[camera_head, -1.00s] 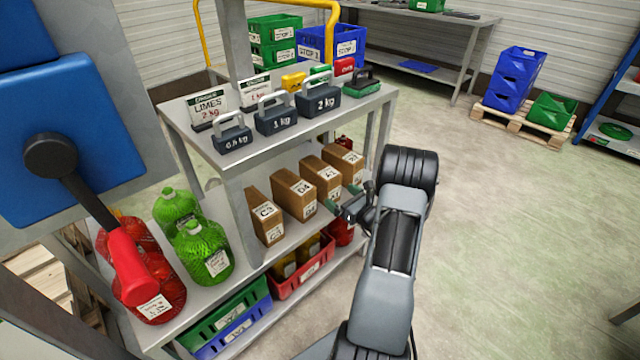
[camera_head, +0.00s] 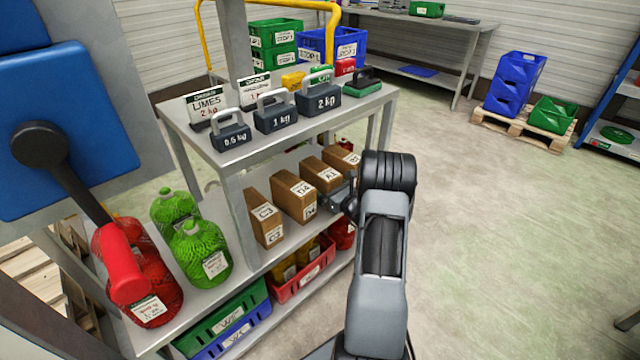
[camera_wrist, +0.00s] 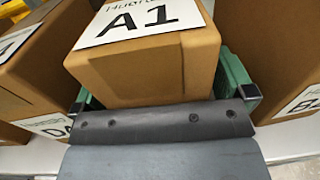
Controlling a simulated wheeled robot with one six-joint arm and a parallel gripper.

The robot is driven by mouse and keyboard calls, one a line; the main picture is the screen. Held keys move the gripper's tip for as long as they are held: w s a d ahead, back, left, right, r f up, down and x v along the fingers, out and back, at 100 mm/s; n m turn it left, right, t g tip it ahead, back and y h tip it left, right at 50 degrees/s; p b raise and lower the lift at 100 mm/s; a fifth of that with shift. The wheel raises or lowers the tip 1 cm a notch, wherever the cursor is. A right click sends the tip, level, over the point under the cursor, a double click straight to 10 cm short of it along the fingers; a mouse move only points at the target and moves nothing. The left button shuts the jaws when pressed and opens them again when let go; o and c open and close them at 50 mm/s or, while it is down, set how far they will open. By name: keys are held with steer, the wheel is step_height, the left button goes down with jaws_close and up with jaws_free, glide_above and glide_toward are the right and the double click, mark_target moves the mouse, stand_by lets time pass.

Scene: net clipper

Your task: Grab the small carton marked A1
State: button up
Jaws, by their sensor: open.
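The small brown carton marked A1 (camera_head: 322,174) stands in a row of cartons on the middle shelf. In the wrist view, the A1 carton (camera_wrist: 145,70) fills the centre, its white label on top. My gripper (camera_wrist: 165,88) is open, with one green finger on each side of the carton. The left finger is mostly hidden between A1 and the D4 carton (camera_wrist: 30,85). I cannot tell whether either finger touches A1. In the head view, my gripper (camera_head: 343,197) is at the front of A1, its fingers hidden among the cartons.
Cartons C3 (camera_head: 262,216) and D4 (camera_head: 293,196) stand left of A1. Another carton (camera_head: 343,158) stands close on its right. Weights such as the 2 kg one (camera_head: 318,98) sit on the shelf above. A red crate (camera_head: 302,272) is below.

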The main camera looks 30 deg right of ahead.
steer(key=c, duration=1.6)
steer(key=shift+r, duration=0.15)
steer(key=shift+c, duration=0.6)
